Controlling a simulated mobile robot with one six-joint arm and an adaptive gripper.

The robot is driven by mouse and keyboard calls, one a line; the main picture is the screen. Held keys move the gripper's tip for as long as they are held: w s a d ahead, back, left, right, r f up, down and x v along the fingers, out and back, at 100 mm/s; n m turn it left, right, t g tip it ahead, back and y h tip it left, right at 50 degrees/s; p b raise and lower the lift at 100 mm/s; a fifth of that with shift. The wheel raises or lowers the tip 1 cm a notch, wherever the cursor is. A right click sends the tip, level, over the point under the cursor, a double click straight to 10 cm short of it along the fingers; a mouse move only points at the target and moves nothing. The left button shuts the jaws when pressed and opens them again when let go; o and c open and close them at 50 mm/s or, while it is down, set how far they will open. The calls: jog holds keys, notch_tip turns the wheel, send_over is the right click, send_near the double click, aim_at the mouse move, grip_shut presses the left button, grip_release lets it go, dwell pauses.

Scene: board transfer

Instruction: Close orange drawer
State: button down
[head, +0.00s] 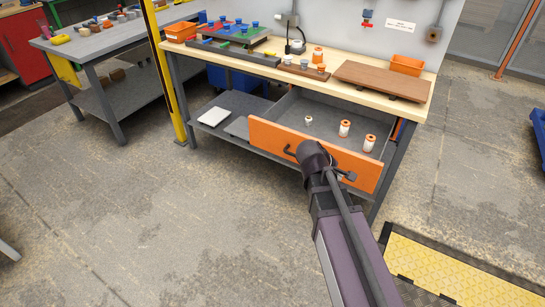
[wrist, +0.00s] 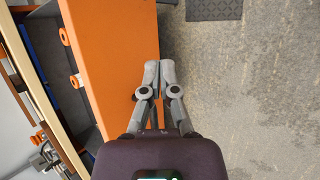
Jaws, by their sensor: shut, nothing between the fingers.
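The orange drawer (head: 268,134) stands pulled out below the workbench top, its orange front facing me and its grey inside open to view. A dark handle runs across the front, its middle covered by my arm. In the head view the end of my arm is in front of the drawer front, and the fingertips are hidden. In the wrist view the orange front (wrist: 112,55) fills the left middle. My gripper (wrist: 160,68) is shut and empty, with its fingertips by the front's right edge. I cannot tell whether they touch it.
The workbench top (head: 325,77) holds a brown board (head: 383,79), bins and small parts. A yellow post (head: 167,70) stands left of the bench. A yellow ramp (head: 460,285) lies at lower right. The floor in front is clear.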

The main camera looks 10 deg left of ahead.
aim_at(274, 141)
jog(key=w+a+f+n+t+b, duration=0.1)
jog(key=a+n+t+b, duration=0.5)
jog(key=a, duration=0.9)
jog(key=w+a+f+n+t+b, duration=0.2)
jog(key=a+f+n+t+b, duration=0.2)
jog(key=a+n+b, duration=0.8)
jog(key=a+n+t, duration=0.1)
jog(key=a+t, duration=0.1)
jog(key=shift+a+f+n, duration=0.3)
jog(key=shift+a, duration=0.05)
jog(key=shift+w, duration=0.1)
jog(key=x, duration=1.2)
jog(key=shift+w, duration=0.35)
jog(key=shift+w+d, duration=0.25)
jog(key=shift+w, duration=0.35)
